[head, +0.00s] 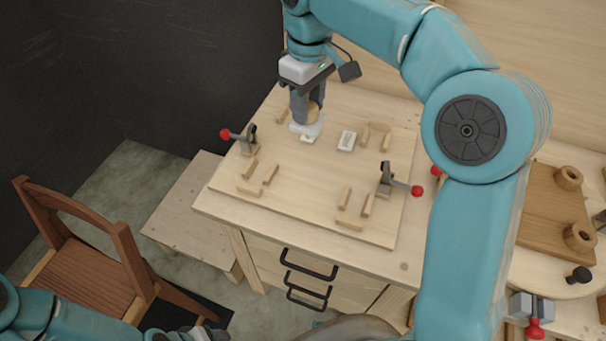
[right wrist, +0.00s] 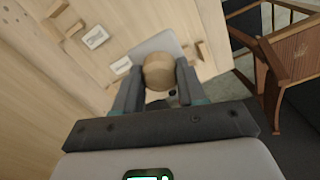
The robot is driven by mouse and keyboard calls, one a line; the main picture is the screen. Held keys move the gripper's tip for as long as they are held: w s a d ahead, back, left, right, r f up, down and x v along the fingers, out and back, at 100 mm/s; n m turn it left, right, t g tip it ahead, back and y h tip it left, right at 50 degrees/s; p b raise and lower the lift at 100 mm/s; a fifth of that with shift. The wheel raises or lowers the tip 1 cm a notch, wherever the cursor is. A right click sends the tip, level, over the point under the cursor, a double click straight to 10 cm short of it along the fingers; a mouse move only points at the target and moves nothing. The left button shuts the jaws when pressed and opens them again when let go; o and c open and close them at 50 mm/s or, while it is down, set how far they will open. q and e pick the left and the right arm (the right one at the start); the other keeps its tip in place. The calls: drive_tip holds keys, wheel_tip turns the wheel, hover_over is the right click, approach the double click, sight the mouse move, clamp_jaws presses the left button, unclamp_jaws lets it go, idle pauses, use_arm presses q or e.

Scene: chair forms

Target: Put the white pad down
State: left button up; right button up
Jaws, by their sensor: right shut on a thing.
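The white pad (head: 298,128) has a round wooden knob (right wrist: 158,70) on top. My right gripper (head: 308,108) is shut on this knob, pointing down over the back left part of the wooden board (head: 300,179). In the right wrist view the pad (right wrist: 163,42) shows beyond the knob, between the fingers, partly hidden by it. I cannot tell if the pad touches the board or hangs just above it. A small white plate with a grey mark (head: 346,140) lies to its right. My left arm shows at the bottom left, its gripper out of sight.
A wooden chair (head: 95,258) and low bench (head: 188,217) are at left. The board's middle is clear.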

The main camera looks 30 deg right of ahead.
sight(312, 122)
drive_tip(key=f, duration=0.1)
drive_tip(key=s+f, duration=0.1)
drive_tip(key=f, duration=0.1)
drive_tip(key=shift+s+d+f+b, duration=0.1)
drive_tip(key=shift+f+b, duration=0.15)
drive_tip(key=shift+b, duration=0.05)
drive_tip(key=f, duration=1.5)
drive_tip(key=shift+w+f, duration=0.1)
drive_tip(key=shift+w, duration=0.15)
drive_tip(key=shift+f, duration=0.5)
drive_tip(key=shift+a, duration=0.2)
drive_tip(key=shift+w, duration=0.1)
drive_tip(key=shift+f, duration=0.15)
